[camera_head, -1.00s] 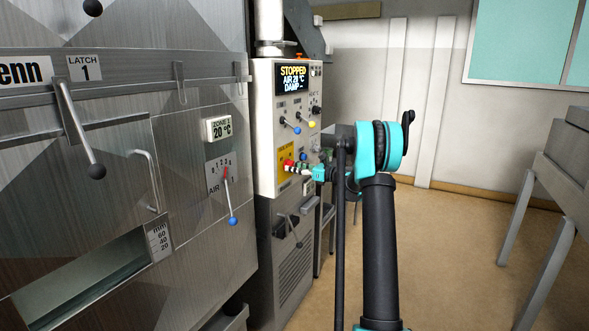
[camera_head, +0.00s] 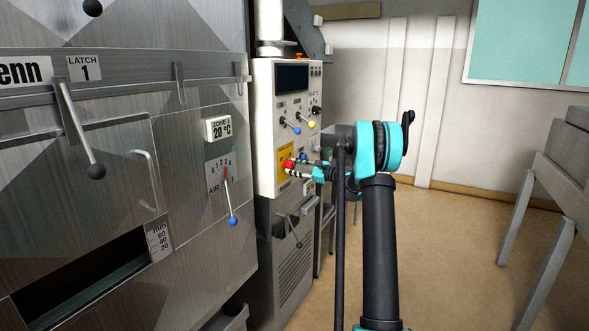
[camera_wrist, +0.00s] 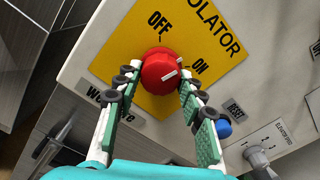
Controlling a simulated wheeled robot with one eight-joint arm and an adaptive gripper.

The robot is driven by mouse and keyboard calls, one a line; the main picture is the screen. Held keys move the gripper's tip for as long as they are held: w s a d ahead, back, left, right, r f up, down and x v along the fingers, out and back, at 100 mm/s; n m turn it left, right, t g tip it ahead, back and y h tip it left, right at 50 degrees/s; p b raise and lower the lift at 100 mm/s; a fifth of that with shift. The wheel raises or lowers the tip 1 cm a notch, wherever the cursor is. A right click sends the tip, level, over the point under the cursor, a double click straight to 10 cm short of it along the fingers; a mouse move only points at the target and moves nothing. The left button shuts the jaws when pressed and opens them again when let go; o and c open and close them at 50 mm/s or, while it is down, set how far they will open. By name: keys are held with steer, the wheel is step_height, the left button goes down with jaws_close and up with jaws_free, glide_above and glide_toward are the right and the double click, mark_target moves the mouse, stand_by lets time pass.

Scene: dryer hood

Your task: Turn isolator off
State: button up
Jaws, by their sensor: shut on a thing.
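The red isolator knob (camera_wrist: 158,70) sits on a yellow plate (camera_wrist: 130,45) marked OFF at the top and ON at the right. A short white mark shows on the knob's right part, on the side nearer the ON word. My gripper (camera_wrist: 160,82) has its two fingers on either side of the knob and is shut on it. In the head view my gripper (camera_head: 298,167) reaches in from the right to the red knob (camera_head: 288,163) on the yellow plate (camera_head: 285,151). The panel display (camera_head: 292,78) above is dark.
A blue RESET button (camera_wrist: 223,128) is close to the right finger. A grey lever (camera_wrist: 257,158) stands at lower right. Open floor (camera_head: 450,260) lies to the right.

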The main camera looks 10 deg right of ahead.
steer(key=n, duration=0.5)
steer(key=shift+n, duration=0.4)
steer(key=n, duration=0.5)
steer(key=shift+n, duration=0.4)
steer(key=o, duration=1.2)
steer(key=shift+c, duration=0.2)
steer(key=shift+d, duration=0.1)
steer(key=v, duration=1.2)
